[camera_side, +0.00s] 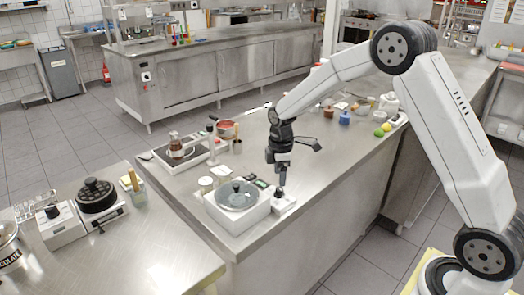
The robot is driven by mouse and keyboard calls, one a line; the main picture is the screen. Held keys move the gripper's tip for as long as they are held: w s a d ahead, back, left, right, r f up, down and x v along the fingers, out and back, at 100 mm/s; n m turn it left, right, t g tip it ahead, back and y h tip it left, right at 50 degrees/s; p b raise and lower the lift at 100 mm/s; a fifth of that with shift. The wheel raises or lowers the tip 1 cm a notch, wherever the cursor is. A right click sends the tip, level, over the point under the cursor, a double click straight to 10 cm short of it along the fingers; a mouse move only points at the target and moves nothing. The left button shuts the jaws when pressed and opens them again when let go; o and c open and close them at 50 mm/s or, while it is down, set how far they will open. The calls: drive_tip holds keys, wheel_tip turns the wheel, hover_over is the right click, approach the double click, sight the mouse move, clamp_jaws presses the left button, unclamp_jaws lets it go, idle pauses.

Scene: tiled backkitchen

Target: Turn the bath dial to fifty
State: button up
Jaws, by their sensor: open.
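The bath is a white box (231,224) with a round grey lidded pot (237,194) set in its top, near the front edge of the steel counter. A small white block (288,206) stands at its right side, under my gripper; it looks like the dial's housing. The dial itself is too small and too covered to make out, and its setting cannot be read. My gripper (282,188) points straight down just above this block, with its fingers open. I cannot tell whether the fingers are around the dial or touching it.
A hotplate (182,150) with a brown bottle and a red-topped pan (227,129) stand behind the bath. Small jars (206,184) are close to its left. A black-lidded pot on a scale (97,196) is further left. Lemons and limes (383,130) lie right.

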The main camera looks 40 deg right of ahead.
sight(279, 188)
drive_tip(key=shift+f, duration=2.6)
clamp_jaws()
